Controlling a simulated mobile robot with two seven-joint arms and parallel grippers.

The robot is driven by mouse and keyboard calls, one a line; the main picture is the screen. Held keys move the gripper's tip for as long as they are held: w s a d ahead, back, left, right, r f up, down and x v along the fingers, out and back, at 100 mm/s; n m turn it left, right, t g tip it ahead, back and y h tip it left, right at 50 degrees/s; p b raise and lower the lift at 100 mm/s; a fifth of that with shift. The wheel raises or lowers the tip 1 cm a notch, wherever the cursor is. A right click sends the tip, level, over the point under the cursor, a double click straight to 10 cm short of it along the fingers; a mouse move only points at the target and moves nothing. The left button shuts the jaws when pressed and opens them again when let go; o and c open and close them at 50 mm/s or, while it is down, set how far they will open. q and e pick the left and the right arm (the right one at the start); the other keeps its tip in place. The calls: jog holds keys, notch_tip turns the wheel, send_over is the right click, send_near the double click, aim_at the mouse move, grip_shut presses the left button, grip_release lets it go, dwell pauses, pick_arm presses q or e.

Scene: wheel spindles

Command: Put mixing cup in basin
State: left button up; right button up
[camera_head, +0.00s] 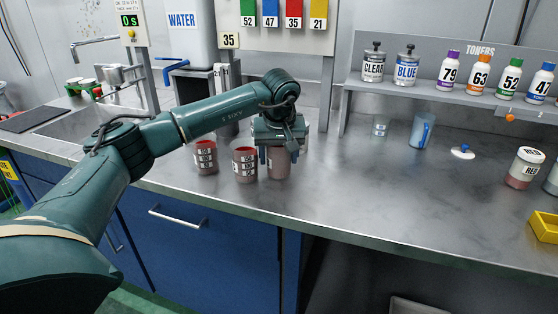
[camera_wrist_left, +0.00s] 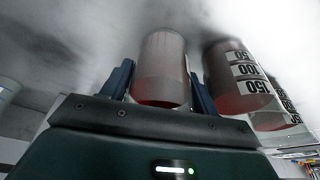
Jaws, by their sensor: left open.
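Several clear mixing cups with reddish contents and printed scale marks stand on the steel counter: a left cup (camera_head: 205,158), a middle cup (camera_head: 245,166) and a cup at my gripper (camera_head: 279,166). My left gripper (camera_head: 281,150) points down over this last cup, its fingers open around it. In the left wrist view the cup (camera_wrist_left: 161,68) stands between the two apart fingers of the gripper (camera_wrist_left: 161,85). A marked cup (camera_wrist_left: 243,80) stands just right of the fingers there. A sink area by the faucet (camera_head: 122,75) is partly hidden by my arm; I cannot clearly make out the basin. My right gripper is out of view.
A shelf (camera_head: 450,98) holds CLEAR and BLUE cans and several toner bottles. Under it stand a blue pitcher (camera_head: 421,132) and a small clear cup (camera_head: 380,126). A RED can (camera_head: 524,168) and a yellow tray (camera_head: 545,226) are at right. The counter's front middle is clear.

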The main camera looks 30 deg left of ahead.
pick_arm(q)
jog(key=shift+c, duration=0.6)
jog(key=c, duration=0.6)
